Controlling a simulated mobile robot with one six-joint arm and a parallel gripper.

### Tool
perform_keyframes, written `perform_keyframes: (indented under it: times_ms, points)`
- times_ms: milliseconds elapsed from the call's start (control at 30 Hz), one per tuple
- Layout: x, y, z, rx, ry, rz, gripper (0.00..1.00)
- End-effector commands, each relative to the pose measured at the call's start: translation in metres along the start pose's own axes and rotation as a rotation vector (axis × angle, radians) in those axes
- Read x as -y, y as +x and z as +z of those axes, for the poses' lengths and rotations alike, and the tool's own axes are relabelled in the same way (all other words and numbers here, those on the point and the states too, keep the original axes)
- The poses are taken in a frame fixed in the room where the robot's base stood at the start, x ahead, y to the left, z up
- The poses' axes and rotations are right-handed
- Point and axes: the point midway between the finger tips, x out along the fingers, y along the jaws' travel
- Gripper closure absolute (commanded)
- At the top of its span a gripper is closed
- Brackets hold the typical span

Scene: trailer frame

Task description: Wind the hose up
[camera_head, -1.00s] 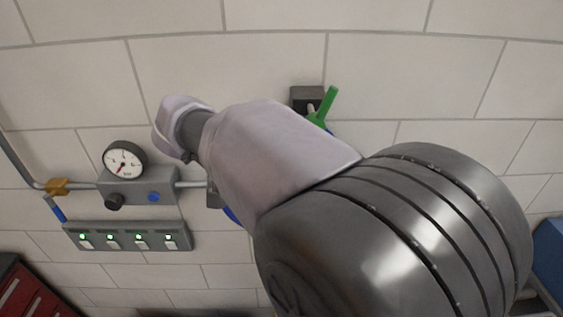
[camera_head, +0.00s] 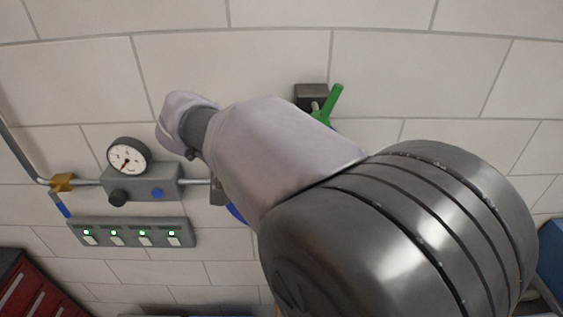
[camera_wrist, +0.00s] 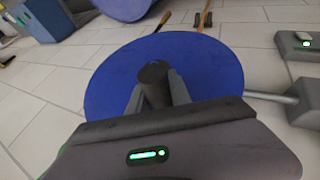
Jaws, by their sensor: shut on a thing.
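A blue round disc (camera_wrist: 205,80), seemingly the side of the hose reel, fills the middle of the wrist view. A dark round crank knob (camera_wrist: 154,84) stands up from it. My gripper (camera_wrist: 156,92) is shut on this knob, with one grey finger on each side. I cannot make out the hose itself in either view.
A pressure gauge (camera_head: 128,156) sits on a grey pipe unit left of my arm. A switch panel (camera_head: 131,232) with green lights is below it. A green lever (camera_head: 328,105) is on the wall behind my arm. A red cabinet (camera_head: 35,290) stands lower left.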

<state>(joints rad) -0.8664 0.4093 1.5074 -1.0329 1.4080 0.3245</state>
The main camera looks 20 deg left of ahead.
Motion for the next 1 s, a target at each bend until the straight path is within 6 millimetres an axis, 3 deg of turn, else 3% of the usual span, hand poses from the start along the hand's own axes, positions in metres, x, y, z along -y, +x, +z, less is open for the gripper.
perform_keyframes:
  times_ms: [567, 600, 700, 1000]
  points:
    - [0.0006, 0.0011, 0.0006, 0.002, -0.001, 0.0, 1.0]
    - [0.0006, 0.0011, 0.0006, 0.002, -0.001, 0.0, 0.7]
    - [0.0004, 0.0009, 0.0004, 0.001, -0.001, 0.0, 0.54]
    - [0.0002, -0.001, 0.0, 0.0, 0.0, 0.0, 0.54]
